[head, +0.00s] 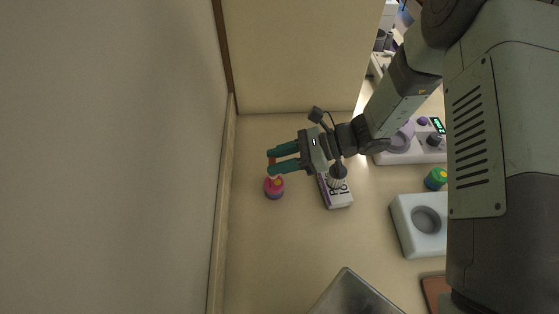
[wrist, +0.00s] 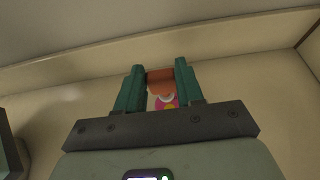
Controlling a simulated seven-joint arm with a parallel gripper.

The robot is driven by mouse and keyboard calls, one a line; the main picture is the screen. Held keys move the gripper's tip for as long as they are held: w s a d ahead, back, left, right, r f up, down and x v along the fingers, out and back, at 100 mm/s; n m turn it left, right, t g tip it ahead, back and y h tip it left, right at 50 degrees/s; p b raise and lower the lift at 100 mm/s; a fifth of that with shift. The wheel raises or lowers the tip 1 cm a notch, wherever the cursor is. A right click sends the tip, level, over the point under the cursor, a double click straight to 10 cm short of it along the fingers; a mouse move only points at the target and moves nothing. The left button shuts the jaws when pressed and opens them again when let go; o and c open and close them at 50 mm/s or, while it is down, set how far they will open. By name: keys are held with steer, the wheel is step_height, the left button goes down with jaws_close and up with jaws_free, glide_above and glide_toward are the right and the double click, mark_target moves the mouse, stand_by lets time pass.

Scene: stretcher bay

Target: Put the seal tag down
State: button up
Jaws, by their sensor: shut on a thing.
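My gripper (head: 271,161) is shut on a small orange piece, which looks like the seal tag (head: 272,158). In the wrist view the seal tag (wrist: 160,76) sits between the two green fingertips (wrist: 160,73). I cannot tell how high the tag is above the counter.
A grey metal tray (head: 350,295) is at the front. The counter's front left is clear.

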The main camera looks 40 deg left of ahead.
steer(key=shift+f, duration=0.5)
steer(key=o, duration=1)
steer(key=v, duration=1.2)
